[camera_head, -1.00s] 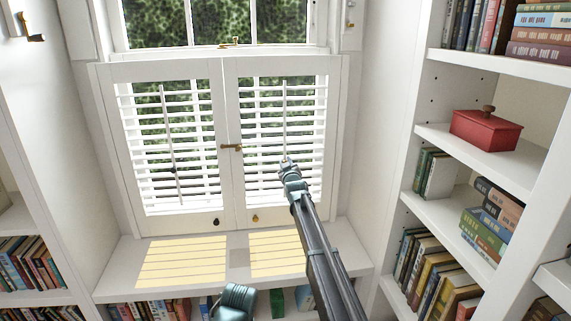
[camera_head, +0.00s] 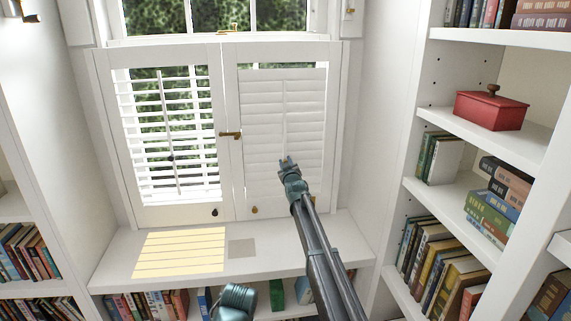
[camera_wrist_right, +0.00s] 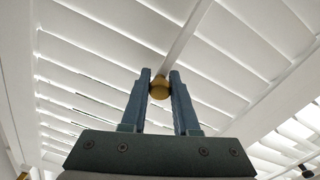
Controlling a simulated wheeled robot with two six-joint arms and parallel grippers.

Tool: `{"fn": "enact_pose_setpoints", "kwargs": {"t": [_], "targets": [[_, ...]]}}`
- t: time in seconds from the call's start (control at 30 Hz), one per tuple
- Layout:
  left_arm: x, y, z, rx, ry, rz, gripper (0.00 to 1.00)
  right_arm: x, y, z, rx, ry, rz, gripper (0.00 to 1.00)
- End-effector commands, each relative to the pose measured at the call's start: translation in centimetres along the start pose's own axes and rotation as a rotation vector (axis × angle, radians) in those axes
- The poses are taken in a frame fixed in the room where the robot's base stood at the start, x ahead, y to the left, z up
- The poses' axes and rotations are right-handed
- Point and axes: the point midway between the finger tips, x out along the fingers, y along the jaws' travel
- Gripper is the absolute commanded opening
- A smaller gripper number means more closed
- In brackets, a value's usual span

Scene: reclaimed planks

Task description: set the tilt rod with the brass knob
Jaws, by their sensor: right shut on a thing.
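The right shutter panel's white tilt rod (camera_head: 285,110) runs down the middle of its slats (camera_head: 262,120), which are now closed nearly flat. My right gripper (camera_head: 287,161) is at the rod's lower part. In the right wrist view its two fingers (camera_wrist_right: 160,95) are shut on the brass knob (camera_wrist_right: 159,87) on the rod (camera_wrist_right: 190,33). The head view hides the knob behind the gripper. The left panel's tilt rod (camera_head: 163,115) has a dark knob (camera_head: 171,157), and its slats stand open.
A brass latch (camera_head: 230,134) sits between the panels. A dark pull (camera_head: 215,212) and a brass pull (camera_head: 254,210) are on the bottom rails. The sill (camera_head: 120,262) below is clear. Bookshelves with a red box (camera_head: 490,110) stand on the right.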

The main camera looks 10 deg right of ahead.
Motion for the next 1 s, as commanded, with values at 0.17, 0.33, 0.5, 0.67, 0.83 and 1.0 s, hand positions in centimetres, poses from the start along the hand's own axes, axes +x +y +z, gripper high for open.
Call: {"fn": "enact_pose_setpoints", "kwargs": {"t": [0.17, 0.33, 0.5, 0.67, 0.83, 1.0], "targets": [[0.0, 0.0, 0.0, 0.0, 0.0, 0.0, 0.5, 0.0, -0.2, 0.2, 0.0, -0.012, -0.005, 0.34], [0.0, 0.0, 0.0, 0.0, 0.0, 0.0, 0.5, 0.0, -0.2, 0.2, 0.0, -0.01, -0.004, 0.59], [0.0, 0.0, 0.0, 0.0, 0.0, 0.0, 0.5, 0.0, -0.1, 0.1, 0.0, -0.008, -0.003, 0.59], [0.0, 0.0, 0.0, 0.0, 0.0, 0.0, 0.5, -0.2, -0.1, 0.1, -0.001, -0.007, -0.003, 0.59], [0.0, 0.0, 0.0, 0.0, 0.0, 0.0, 0.5, -1.4, -0.1, 0.1, -0.001, -0.007, -0.003, 0.59], [0.0, 0.0, 0.0, 0.0, 0.0, 0.0, 0.5, -3.9, -0.1, 0.1, -0.001, -0.007, -0.003, 0.59]]}}
